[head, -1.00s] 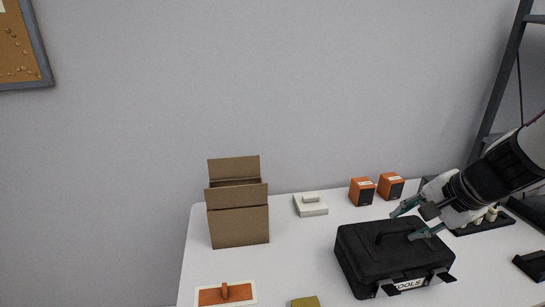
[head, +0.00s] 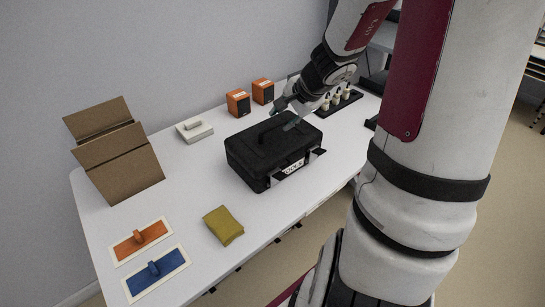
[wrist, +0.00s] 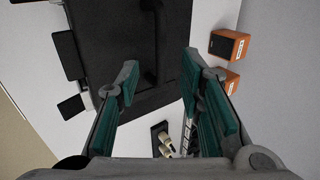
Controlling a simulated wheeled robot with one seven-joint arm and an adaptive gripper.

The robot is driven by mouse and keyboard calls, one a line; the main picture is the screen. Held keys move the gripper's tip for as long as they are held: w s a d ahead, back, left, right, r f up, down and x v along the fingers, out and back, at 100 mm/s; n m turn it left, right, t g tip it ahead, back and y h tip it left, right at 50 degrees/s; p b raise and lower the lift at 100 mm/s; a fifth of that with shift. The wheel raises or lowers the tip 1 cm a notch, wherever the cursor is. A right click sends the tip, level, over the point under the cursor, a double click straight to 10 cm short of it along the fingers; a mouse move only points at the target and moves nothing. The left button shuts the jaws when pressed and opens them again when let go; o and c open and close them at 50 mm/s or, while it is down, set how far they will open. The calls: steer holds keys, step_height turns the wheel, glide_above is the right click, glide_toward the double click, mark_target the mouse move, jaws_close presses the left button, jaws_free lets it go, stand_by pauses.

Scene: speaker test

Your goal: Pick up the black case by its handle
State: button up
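The black case (head: 250,160), with a pale label and latches on its front, lies flat on the white table. Its dark handle (head: 264,131) stands up on the top. My gripper (head: 284,114) is at the right end of the case's top, with its teal fingers apart. In the wrist view my gripper (wrist: 160,82) is open and empty. The handle (wrist: 153,62) lies between the lines of the two fingers there, over the case top (wrist: 115,25). Whether the fingers are level with the handle is hard to tell; no grip on it shows.
Two orange speakers (head: 238,102) stand behind the case. A black rack with pale pegs (head: 337,97) is to its right. A cardboard box (head: 125,165), a white block (head: 194,130), an olive cloth (head: 223,225) and orange and blue floats (head: 157,270) are left. Bare table lies between.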

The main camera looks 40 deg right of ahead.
mark_target(276, 124)
steer(key=b+x, duration=0.1)
steer(key=x, duration=0.4)
steer(key=shift+w+f+b, duration=0.1)
steer(key=shift+f+b, duration=0.05)
steer(key=shift+b, duration=0.2)
steer(key=shift+c, duration=0.5)
jaws_close()
